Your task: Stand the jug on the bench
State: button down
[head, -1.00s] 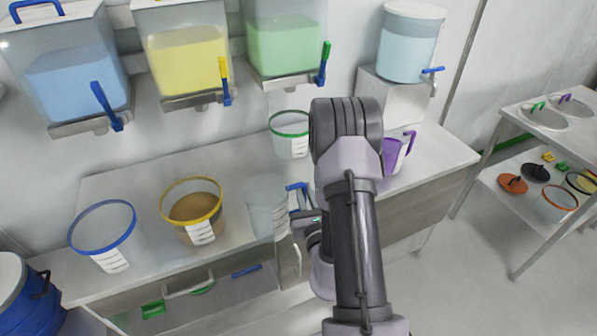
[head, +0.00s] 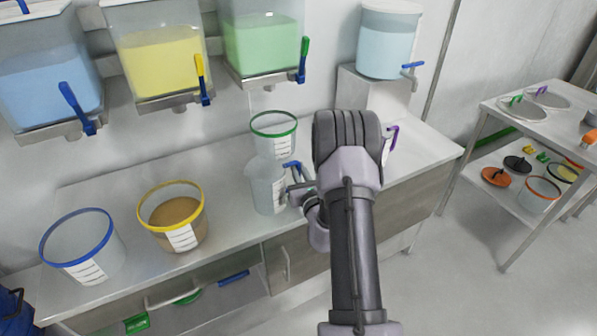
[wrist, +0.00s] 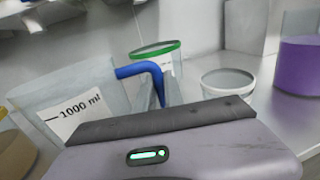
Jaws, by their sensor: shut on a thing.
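The jug (head: 266,187) is clear, with a blue handle (head: 292,167) on its right side. My gripper (head: 297,190) is shut on that handle, partly hidden behind my arm in the head view. The jug is upright over the bench (head: 225,228), in front of the green-rimmed bucket; I cannot tell whether its base touches the top. In the wrist view the jug (wrist: 85,95) shows a "1000 ml" label at left, and its blue handle (wrist: 140,70) runs down between my fingers.
A green-rimmed bucket (head: 273,137) stands behind the jug. A yellow-rimmed bucket (head: 170,215) and a blue-rimmed bucket (head: 78,247) stand to its left. A purple-handled jug (head: 390,145) stands to the right. Tanks with taps (head: 160,65) hang above the bench.

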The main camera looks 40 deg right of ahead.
jog(key=c, duration=1.5)
grip_release()
jog(key=shift+f, duration=0.15)
jog(key=shift+o, duration=0.3)
